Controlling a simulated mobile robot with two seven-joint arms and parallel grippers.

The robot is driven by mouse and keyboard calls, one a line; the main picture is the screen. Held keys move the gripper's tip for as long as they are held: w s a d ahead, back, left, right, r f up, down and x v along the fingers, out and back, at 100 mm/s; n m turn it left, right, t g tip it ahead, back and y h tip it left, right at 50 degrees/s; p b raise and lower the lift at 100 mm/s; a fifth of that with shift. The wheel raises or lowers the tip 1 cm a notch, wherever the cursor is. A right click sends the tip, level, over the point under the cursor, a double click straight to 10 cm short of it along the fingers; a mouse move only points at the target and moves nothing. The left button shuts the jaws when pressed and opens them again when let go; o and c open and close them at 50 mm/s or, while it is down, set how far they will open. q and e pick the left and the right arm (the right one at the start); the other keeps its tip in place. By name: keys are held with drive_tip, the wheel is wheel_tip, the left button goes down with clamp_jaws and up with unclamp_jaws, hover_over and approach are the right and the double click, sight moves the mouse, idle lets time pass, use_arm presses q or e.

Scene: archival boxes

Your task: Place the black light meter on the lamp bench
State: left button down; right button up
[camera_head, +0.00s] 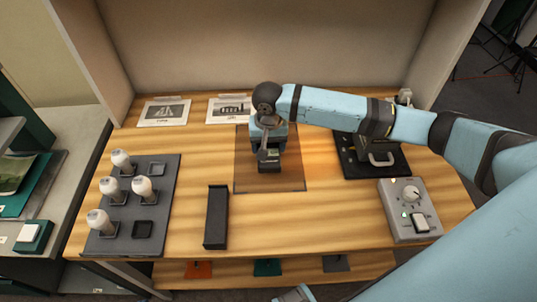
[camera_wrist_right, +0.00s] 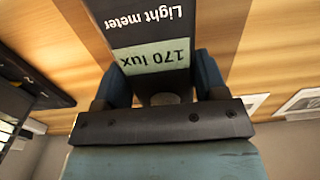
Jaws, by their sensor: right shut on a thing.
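The black light meter (camera_head: 269,164) is at the brown rectangular mat (camera_head: 288,178) in the middle of the wooden lamp bench (camera_head: 330,220). My right gripper (camera_head: 269,150) reaches down over it and is shut on it. In the right wrist view the light meter (camera_wrist_right: 150,25) sits between the two blue fingers, and its face reads "Light meter" and "170 lux", upside down. Its lower end is not clear, so I cannot tell whether it touches the mat.
A grey tray with white bulbs (camera_head: 170,200) stands at left, beside a long black box (camera_head: 216,217). A grey control box (camera_head: 410,208) and a black device with a handle (camera_head: 378,158) are at right. Two printed sheets (camera_head: 164,112) lie at the back. The bench front is clear.

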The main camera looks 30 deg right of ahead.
sight(269, 145)
drive_tip(key=shift+f, duration=2.05)
drive_tip(key=shift+f, duration=0.1)
drive_tip(key=o, duration=1)
wheel_tip(269, 145, up, 12)
drive_tip(key=shift+r+p, duration=0.1)
drive_tip(key=shift+p, duration=0.45)
drive_tip(key=shift+s, duration=0.1)
